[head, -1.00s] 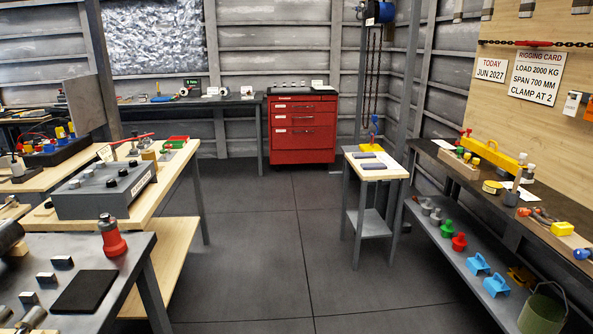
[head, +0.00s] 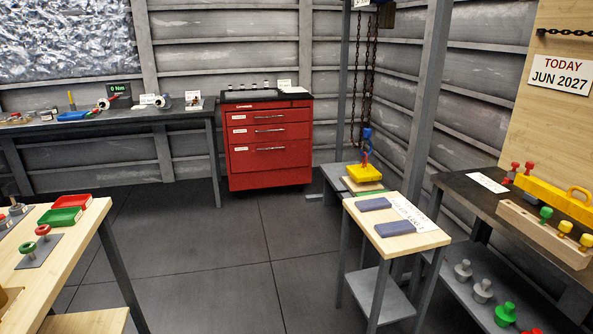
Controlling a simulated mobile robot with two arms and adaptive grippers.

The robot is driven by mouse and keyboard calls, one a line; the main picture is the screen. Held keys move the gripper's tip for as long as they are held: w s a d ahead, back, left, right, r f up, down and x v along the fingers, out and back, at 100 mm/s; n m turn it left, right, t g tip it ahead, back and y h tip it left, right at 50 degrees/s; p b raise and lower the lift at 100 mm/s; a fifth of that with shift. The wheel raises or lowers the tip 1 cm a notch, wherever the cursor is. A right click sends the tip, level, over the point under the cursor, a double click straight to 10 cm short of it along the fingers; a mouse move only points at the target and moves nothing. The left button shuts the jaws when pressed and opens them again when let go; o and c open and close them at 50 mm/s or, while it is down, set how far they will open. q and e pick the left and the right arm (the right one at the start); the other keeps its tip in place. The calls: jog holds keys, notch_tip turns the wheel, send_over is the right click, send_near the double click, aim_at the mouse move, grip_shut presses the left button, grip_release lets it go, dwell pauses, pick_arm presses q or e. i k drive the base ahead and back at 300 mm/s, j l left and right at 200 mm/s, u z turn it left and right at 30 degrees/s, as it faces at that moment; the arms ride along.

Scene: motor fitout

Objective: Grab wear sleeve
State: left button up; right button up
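I cannot pick out a wear sleeve for certain. Several small dark and pale cylinders (head: 266,85) stand in a row on top of the red drawer cabinet (head: 270,143) at the back; they are too small to identify. A white card stands behind them. Several grey knobbed pieces (head: 482,291) sit on the lower shelf at the right. Neither of my grippers is in view.
A small wooden-topped stand (head: 412,238) with two blue-grey blocks stands right of centre. A wooden bench (head: 80,243) with red and green trays is at the left. A dark bench (head: 110,116) runs along the back wall. The floor (head: 190,235) between is clear.

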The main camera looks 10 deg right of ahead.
aim_at(366, 205)
jog(key=i+z, duration=0.1)
jog(key=i, duration=0.5)
jog(key=i+j+z, duration=0.15)
jog(key=i, duration=0.45)
jog(key=i+j+z, duration=0.1)
jog(key=i, duration=0.45)
jog(key=i+j+z, duration=0.15)
jog(key=i+z, duration=0.3)
jog(key=i+j+z, duration=0.25)
jog(key=z, duration=0.15)
jog(key=i+j+z, duration=0.25)
jog(key=j+z, duration=0.2)
jog(key=i+j+z, duration=0.2)
jog(key=j+z, duration=0.2)
jog(key=i+j+z, duration=0.15)
jog(key=j+z, duration=0.3)
